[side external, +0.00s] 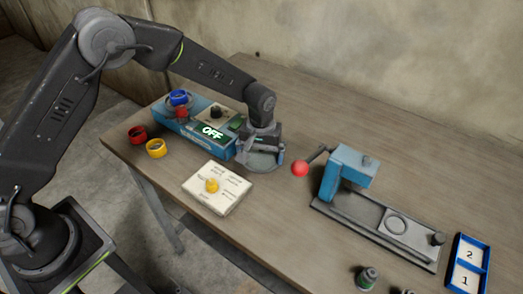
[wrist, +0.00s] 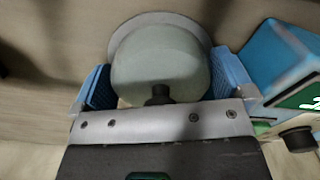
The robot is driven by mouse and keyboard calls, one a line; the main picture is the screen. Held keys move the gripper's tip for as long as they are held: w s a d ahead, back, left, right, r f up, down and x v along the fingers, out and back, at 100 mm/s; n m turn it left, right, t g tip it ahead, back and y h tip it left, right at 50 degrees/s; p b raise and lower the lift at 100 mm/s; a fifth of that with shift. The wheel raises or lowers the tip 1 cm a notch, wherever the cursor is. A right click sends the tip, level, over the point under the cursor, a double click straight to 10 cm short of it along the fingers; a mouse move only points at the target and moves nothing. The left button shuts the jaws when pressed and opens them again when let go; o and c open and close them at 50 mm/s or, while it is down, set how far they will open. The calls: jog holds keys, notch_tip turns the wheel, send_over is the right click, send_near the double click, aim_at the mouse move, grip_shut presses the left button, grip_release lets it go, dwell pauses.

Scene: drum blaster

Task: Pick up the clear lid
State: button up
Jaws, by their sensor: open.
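The clear lid (wrist: 160,68) is a pale, see-through dome with a wide rim and a dark knob. In the wrist view it lies between the two blue finger pads of my gripper (wrist: 165,82). The jaws are open, one pad on each side of the dome; I cannot tell whether either touches it. In the side view my gripper (side external: 260,148) is low over the table beside the blue machine, and the lid (side external: 262,160) shows under it, partly hidden by the jaws.
The blue machine (side external: 205,128) with an "OFF" display stands close left of my gripper. A press with a red-ball lever (side external: 300,169) stands to the right. Red and yellow rings (side external: 156,149) lie left; a numbered blue tray (side external: 467,265) is far right.

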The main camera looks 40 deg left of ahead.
jog(key=c, duration=0.6)
jog(key=shift+r, duration=0.15)
